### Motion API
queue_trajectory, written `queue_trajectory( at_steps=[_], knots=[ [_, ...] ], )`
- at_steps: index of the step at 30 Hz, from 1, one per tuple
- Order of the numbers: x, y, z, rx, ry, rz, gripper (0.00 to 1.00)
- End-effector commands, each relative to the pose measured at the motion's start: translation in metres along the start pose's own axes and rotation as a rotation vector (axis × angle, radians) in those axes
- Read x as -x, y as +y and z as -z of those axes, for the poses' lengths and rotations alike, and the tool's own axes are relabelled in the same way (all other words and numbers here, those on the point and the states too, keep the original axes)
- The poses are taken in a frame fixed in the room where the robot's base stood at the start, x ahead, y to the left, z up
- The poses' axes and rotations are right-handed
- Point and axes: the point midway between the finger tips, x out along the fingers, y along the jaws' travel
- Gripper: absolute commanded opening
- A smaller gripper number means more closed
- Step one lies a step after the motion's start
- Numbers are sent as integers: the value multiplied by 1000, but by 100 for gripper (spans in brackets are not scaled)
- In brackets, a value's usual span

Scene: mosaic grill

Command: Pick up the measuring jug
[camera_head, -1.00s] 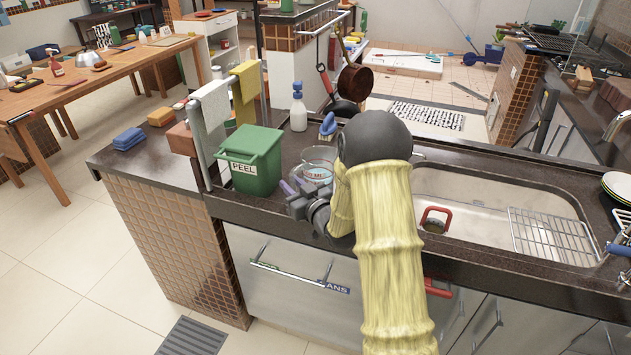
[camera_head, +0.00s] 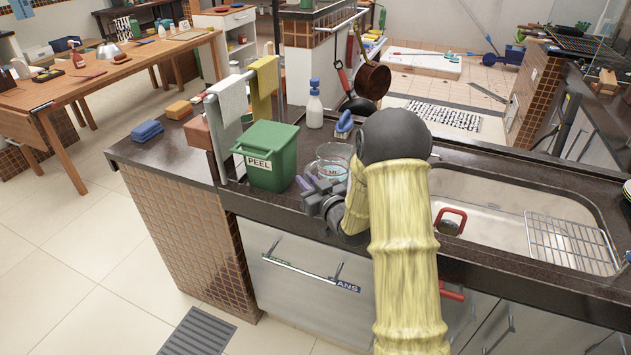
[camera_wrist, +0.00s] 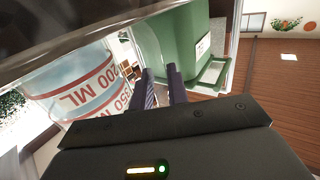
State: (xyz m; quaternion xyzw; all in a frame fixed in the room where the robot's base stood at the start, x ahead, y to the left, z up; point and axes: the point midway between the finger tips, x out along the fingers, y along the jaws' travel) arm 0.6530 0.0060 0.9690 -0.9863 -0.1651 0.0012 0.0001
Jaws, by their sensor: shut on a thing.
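The measuring jug (camera_head: 331,163) is clear, with red markings, and stands upright over the dark counter just behind my gripper (camera_head: 306,185). My arm hides its right side. In the wrist view the jug (camera_wrist: 78,88) fills the left, with "200 ML" and "350 ML" in red, turned over. The purple fingers of my gripper (camera_wrist: 160,78) are close together beside the jug's wall. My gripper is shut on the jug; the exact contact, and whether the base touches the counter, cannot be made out.
A green PEEL bin (camera_head: 268,158) stands close left of the gripper; it also shows in the wrist view (camera_wrist: 180,38). A white spray bottle (camera_head: 314,108) and a blue-handled brush (camera_head: 344,124) are behind the jug. The sink (camera_head: 480,215) is to the right, and a towel rail with cloths (camera_head: 228,105) to the left.

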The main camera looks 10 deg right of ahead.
Motion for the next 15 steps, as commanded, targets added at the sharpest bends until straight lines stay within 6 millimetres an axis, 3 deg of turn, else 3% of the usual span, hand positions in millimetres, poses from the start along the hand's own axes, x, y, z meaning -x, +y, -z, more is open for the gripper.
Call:
queue_trajectory(
  at_steps=[15],
  knots=[
    [0,0,80,5,9,0,0]
  ],
)
